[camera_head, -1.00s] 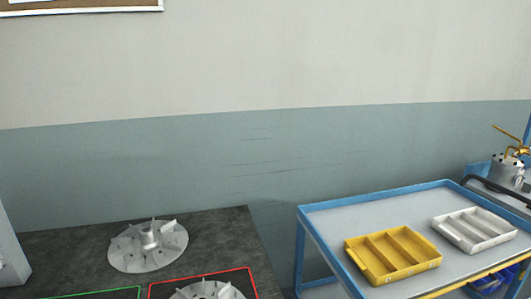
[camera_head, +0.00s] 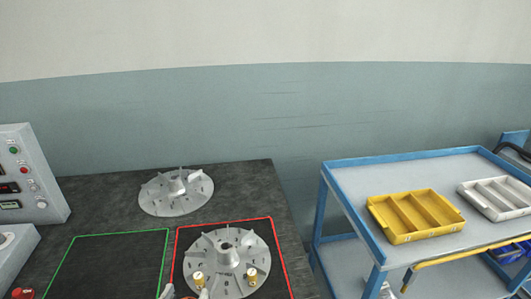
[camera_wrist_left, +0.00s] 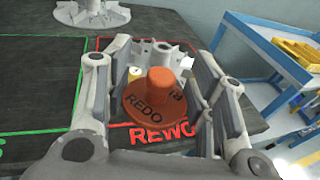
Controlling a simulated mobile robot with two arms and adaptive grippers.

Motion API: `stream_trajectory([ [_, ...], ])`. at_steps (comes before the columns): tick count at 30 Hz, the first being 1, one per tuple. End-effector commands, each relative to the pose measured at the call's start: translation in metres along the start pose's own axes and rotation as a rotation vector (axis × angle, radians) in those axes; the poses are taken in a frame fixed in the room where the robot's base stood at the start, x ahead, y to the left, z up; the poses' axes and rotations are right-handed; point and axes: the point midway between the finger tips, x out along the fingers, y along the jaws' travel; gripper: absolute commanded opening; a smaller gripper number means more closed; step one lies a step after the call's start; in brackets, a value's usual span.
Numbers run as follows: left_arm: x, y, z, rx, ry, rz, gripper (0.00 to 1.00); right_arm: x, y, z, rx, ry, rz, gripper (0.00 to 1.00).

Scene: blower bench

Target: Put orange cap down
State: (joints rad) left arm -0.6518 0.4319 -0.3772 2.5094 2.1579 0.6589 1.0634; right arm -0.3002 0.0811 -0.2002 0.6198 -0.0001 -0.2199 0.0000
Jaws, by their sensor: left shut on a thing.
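An orange cap (camera_wrist_left: 158,98) with a round knob and a disc lettered "REDO" shows in the left wrist view. My left gripper (camera_wrist_left: 160,76) is shut on it, with a finger on each side. The cap appears over the front of the red-outlined area (camera_wrist_left: 165,133), whose red lettering is partly covered. The head view also shows this red outline (camera_head: 283,252), with a grey finned impeller (camera_head: 227,250) inside it. Behind the cap, the impeller is partly hidden in the wrist view. The cap is not visible in the head view. My right gripper is not in view.
A second impeller (camera_head: 176,191) stands farther back on the dark bench. The green-outlined area (camera_head: 105,262) looks empty. Two brass pieces (camera_head: 251,276) show at the front impeller. A control box (camera_head: 32,175) stands left; a blue cart with a yellow tray (camera_head: 415,216) stands right.

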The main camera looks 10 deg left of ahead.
Motion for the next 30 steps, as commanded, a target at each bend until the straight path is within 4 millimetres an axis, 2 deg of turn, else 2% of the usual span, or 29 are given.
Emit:
stream_trajectory([
  [4,0.003,0.002,0.003,-0.001,-0.005,0.014,0.34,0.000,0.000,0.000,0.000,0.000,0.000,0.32],
  [7,0.013,0.007,0.011,-0.003,-0.018,0.055,0.34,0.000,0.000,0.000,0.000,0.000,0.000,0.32],
  [13,0.043,0.019,0.041,-0.015,-0.036,0.180,0.34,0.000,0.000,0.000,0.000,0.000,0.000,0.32],
  [19,0.066,0.022,0.066,-0.034,-0.022,0.255,0.34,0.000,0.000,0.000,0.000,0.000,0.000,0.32],
  [24,0.075,0.020,0.077,-0.041,-0.005,0.274,0.34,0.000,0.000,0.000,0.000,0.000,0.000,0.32],
  [30,0.077,0.019,0.079,-0.041,0.002,0.278,0.34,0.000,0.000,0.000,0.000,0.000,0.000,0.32],
])
